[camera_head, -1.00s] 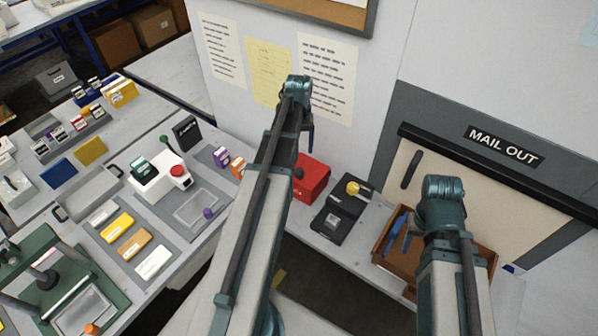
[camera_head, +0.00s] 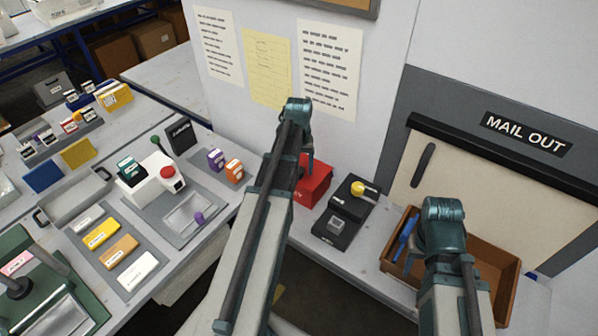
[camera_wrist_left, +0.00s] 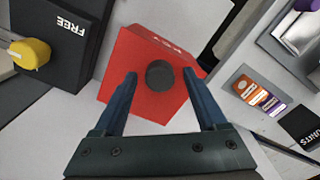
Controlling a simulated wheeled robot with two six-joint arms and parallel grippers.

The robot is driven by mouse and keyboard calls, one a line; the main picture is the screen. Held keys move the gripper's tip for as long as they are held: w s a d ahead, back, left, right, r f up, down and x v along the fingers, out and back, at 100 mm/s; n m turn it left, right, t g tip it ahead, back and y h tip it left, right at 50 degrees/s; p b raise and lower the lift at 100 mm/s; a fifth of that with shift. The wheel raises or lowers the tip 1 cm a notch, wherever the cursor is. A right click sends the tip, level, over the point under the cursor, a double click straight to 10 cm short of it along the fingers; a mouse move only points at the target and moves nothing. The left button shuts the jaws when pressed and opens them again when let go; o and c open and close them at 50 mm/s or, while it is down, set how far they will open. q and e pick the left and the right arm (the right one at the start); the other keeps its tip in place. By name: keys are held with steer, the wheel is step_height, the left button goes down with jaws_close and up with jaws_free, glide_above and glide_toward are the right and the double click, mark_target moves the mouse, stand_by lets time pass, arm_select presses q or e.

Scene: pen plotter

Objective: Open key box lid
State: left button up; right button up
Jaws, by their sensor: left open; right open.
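The key box is a red box (camera_head: 315,186) with a dark round knob, on the bench against the wall. My left arm partly covers it in the head view. The left wrist view shows the red box (camera_wrist_left: 145,97) close ahead, with the knob (camera_wrist_left: 160,74) near its upper middle. My left gripper (camera_wrist_left: 160,78) is open, one finger on each side of the knob, with gaps to it. The lid looks shut.
A black box with a yellow knob (camera_head: 358,187) stands right of the red box. A brown open tray (camera_head: 490,255) sits below the MAIL OUT hatch. Orange and purple small boxes (camera_head: 234,171) stand to the left. The wall is close behind.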

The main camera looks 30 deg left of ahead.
arm_select(q)
jaws_close()
stand_by(0.3)
stand_by(1.1)
